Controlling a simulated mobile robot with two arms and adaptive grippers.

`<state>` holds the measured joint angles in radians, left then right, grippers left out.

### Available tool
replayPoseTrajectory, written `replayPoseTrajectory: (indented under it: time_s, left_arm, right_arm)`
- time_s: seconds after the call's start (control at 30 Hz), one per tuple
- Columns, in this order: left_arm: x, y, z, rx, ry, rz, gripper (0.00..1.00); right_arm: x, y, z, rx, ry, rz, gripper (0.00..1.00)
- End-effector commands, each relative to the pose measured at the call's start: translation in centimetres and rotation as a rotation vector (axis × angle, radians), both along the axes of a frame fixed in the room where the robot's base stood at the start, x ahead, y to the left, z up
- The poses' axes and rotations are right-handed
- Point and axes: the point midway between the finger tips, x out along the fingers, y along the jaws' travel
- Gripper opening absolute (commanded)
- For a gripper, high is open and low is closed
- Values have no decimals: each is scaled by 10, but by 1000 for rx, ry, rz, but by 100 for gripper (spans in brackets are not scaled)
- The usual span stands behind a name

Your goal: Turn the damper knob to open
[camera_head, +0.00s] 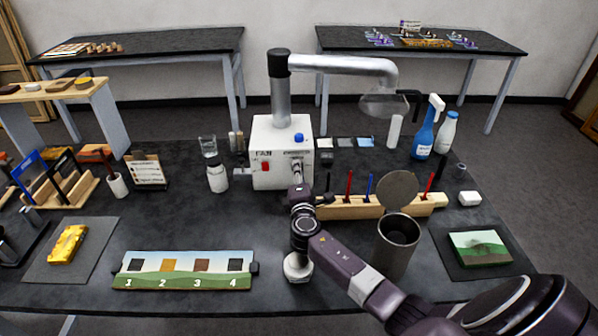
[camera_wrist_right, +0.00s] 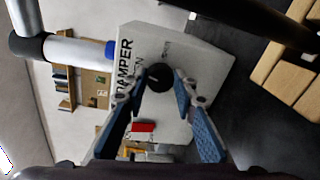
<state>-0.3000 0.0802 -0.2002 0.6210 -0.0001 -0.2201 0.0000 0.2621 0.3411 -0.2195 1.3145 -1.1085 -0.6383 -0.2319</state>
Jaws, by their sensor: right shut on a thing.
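The white fan box (camera_head: 264,178) stands at the middle back of the dark table, with a metal pipe (camera_head: 280,90) rising from its top. Its front, lettered DAMPER in the wrist view, carries a round black damper knob (camera_wrist_right: 159,78). My right gripper (camera_head: 297,176) reaches the right part of this front. In the wrist view its blue-padded fingers (camera_wrist_right: 160,82) close on the knob from both sides. In the head view the gripper hides most of the knob. I cannot tell which setting the knob points to. My left gripper is not in view.
A red switch (camera_head: 265,167) and a blue button (camera_head: 298,138) are also on the box. A wooden rack (camera_head: 345,210) with coloured tools and a metal canister (camera_head: 397,255) stand right of my right arm. A white jar (camera_head: 217,178) stands left of the box.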

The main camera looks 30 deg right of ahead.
Motion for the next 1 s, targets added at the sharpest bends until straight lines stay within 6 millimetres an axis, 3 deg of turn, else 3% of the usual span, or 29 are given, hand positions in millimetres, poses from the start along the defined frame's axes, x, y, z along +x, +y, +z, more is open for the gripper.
replayPoseTrajectory:
  time_s: [0.4, 1.0]
  left_arm:
    - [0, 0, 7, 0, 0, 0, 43]
    - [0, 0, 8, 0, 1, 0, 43]
  right_arm:
    - [0, 1, 0, -200, 124, 2, 2]
    - [0, 2, -1, -243, 151, 2, 2]
